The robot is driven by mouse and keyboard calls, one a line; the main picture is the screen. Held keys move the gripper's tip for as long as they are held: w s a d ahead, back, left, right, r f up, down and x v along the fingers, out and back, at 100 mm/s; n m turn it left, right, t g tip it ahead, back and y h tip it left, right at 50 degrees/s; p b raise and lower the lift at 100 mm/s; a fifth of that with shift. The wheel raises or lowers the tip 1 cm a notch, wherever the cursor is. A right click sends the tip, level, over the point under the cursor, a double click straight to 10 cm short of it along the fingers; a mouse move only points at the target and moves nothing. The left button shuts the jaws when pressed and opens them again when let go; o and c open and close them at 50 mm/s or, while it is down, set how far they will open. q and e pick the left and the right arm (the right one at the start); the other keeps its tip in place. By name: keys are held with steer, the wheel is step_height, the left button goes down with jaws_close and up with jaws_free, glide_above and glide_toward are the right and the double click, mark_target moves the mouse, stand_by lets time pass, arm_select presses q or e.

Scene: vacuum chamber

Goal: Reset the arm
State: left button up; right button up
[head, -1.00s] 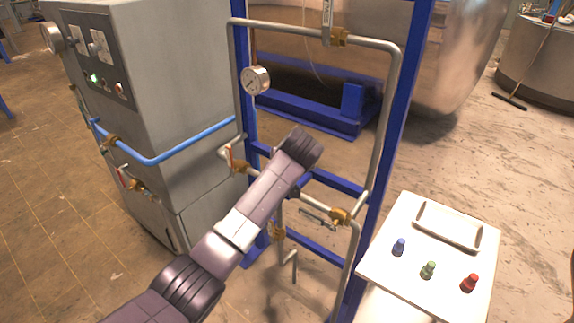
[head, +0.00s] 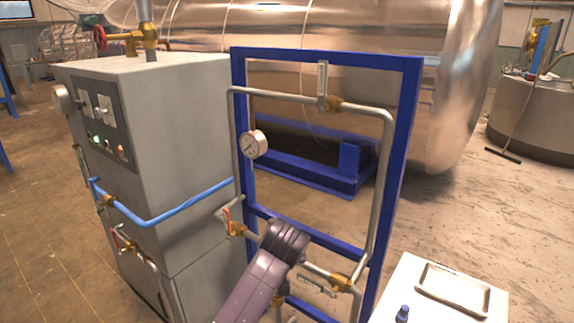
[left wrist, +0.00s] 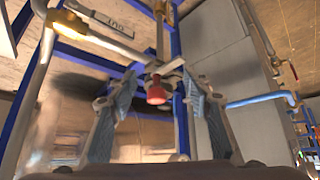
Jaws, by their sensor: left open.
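My left arm (head: 262,278) comes up from the bottom of the head view, in front of the lower pipes of the blue frame. Its gripper is hidden there behind the arm's end. In the left wrist view my left gripper (left wrist: 160,84) is open, one finger on each side. A red knob or handle end (left wrist: 156,92) on a valve shows between the fingers, and nothing is clearly gripped. I cannot tell how far the knob is from the fingers. My right gripper is in no view.
The blue pipe frame (head: 399,150) carries a pressure gauge (head: 254,145) and a red-handled valve (head: 228,222). A grey cabinet (head: 190,130) stands left. A large metal tank (head: 400,90) is behind.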

arm_select(q)
steer(key=s+a+f+g, duration=0.1)
steer(key=s+a+f, duration=0.2)
steer(key=s+f, duration=0.25)
steer(key=s+a+f+m+g+h, duration=0.1)
steer(key=s+a+f, duration=0.2)
steer(key=s+f, duration=0.3)
steer(key=s+a+f+g, duration=0.1)
steer(key=s+a+f, duration=0.25)
steer(key=s, duration=0.45)
steer(key=s+a+m+g, duration=0.1)
steer(key=s+a, duration=0.4)
steer(key=s, duration=0.6)
steer(key=s+a+m, duration=0.1)
steer(key=s+a, duration=0.3)
steer(key=s, duration=0.6)
step_height(320, 180, down, 28)
steer(key=s+f+g, duration=0.1)
steer(key=s+g, duration=0.1)
steer(key=s+a+f+b, duration=0.1)
steer(key=s+a+f, duration=0.2)
steer(key=s+f, duration=1.2)
steer(key=shift+s+f+m+g, duration=0.4)
steer(key=shift+s, duration=0.6)
